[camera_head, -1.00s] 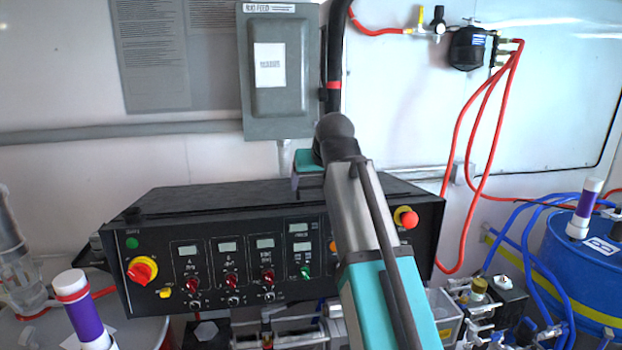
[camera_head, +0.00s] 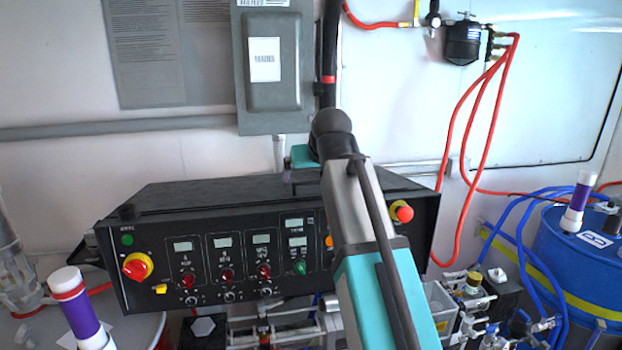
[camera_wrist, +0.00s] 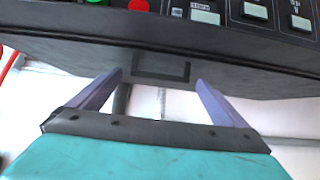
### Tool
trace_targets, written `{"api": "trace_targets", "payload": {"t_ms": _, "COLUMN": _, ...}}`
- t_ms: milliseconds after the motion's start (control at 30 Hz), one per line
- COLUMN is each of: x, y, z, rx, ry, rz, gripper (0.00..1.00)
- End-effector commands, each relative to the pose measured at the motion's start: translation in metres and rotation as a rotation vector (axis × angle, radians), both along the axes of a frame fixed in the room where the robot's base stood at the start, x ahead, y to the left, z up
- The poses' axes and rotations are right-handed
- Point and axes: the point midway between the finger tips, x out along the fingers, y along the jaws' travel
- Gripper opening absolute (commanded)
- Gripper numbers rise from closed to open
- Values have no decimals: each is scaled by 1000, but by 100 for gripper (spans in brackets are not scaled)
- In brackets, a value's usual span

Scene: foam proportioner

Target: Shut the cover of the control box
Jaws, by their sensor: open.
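The control box (camera_head: 170,258) is a wide black console with knobs, displays and a red emergency button, standing against the wall. Its dark top surface (camera_head: 225,194) slopes up to the back; I cannot tell whether this is the cover or how far it is open. My gripper (camera_head: 302,180) is above the back part of that top, partly hidden behind my arm. In the wrist view, my gripper (camera_wrist: 160,82) has its two fingers wide apart with nothing between them. They point at a dark surface (camera_wrist: 60,50) of the box, near a rectangular patch (camera_wrist: 160,68) on it.
A grey wall box (camera_head: 273,60) hangs behind the console. Red hoses (camera_head: 470,130) hang at the right. A blue drum (camera_head: 580,250) and blue hoses stand at the right. A purple-and-white cylinder (camera_head: 83,310) stands at the front left. Valves and fittings (camera_head: 475,305) crowd the lower right.

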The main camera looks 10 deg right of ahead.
Motion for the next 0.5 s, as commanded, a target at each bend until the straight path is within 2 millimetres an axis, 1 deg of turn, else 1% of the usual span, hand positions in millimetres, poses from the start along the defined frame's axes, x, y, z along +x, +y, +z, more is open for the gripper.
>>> {"api": "trace_targets", "payload": {"t_ms": 267, "x": -5, "y": 0, "z": 5, "rx": -1, "ry": -2, "rz": 1, "gripper": 97}}
{"api": "trace_targets", "payload": {"t_ms": 500, "x": -18, "y": 0, "z": 18, "rx": -1, "ry": -3, "rz": 1, "gripper": 97}}
